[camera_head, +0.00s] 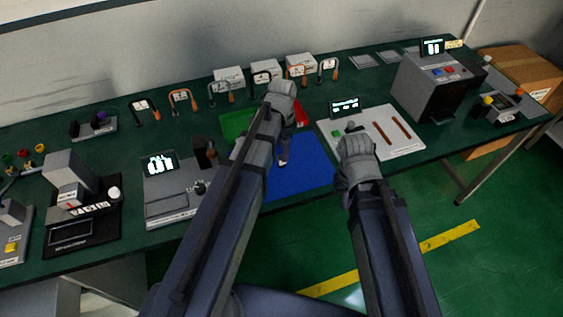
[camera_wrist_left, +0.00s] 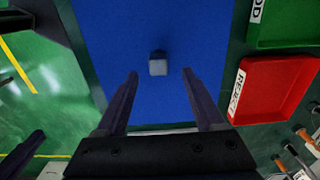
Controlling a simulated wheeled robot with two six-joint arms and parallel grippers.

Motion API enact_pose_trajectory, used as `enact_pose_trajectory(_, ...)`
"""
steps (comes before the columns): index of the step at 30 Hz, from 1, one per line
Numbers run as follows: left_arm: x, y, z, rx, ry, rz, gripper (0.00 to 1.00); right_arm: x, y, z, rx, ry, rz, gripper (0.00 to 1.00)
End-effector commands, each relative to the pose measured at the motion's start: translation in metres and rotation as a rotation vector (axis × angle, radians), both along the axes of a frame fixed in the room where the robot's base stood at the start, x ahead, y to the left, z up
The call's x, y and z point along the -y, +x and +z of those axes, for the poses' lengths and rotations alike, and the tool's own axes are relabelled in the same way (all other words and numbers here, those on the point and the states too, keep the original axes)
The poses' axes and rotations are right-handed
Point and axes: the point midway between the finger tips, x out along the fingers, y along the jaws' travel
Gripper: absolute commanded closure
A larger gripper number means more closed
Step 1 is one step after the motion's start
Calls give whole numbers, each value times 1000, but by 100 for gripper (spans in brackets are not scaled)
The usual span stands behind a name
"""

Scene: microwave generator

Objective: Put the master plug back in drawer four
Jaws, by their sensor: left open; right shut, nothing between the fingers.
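A small grey-white block with a dark end, which looks like the master plug (camera_wrist_left: 157,66), lies on the blue mat (camera_wrist_left: 125,25). In the left wrist view it sits ahead of and between the two fingertips, not gripped. My left gripper (camera_wrist_left: 160,78) is open and points down over the mat. In the head view my left gripper (camera_head: 285,145) hangs above the mat, with a small pale spot below it. My right gripper (camera_head: 357,150) is shut and empty near the front edge by the slotted white panel; its fingers are mostly hidden. I cannot make out drawer four.
A red tray (camera_wrist_left: 272,88) and a green tray (camera_wrist_left: 285,20) adjoin the mat. A slotted white panel (camera_head: 405,143) stands to the right. A grey device (camera_head: 165,203) stands to the left. Several hooked stands and white boxes (camera_head: 300,62) line the back.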

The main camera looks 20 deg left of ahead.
Motion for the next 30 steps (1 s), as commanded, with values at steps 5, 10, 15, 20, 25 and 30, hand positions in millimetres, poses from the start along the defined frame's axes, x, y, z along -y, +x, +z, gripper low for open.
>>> enact_pose_trajectory(5, 0, -1, -18, 0, 0, 0, 30, 0, 0, -18, 0, 0, 0, 100)
enact_pose_trajectory(10, -1, -3, -41, 0, 0, 0, 30, 0, 0, -41, 0, 0, 0, 100)
enact_pose_trajectory(15, -1, -2, -52, 0, 0, 0, 30, 0, 0, -52, 0, 0, 0, 100)
enact_pose_trajectory(20, -1, -2, -50, 0, 0, 0, 30, 0, 0, -50, 0, 0, 0, 100)
enact_pose_trajectory(25, -1, -2, -50, 0, 0, 0, 40, 0, 0, -50, 0, 0, 0, 100)
enact_pose_trajectory(30, -1, -3, -50, 0, 0, 0, 59, 0, 0, -50, 0, 0, 0, 100)
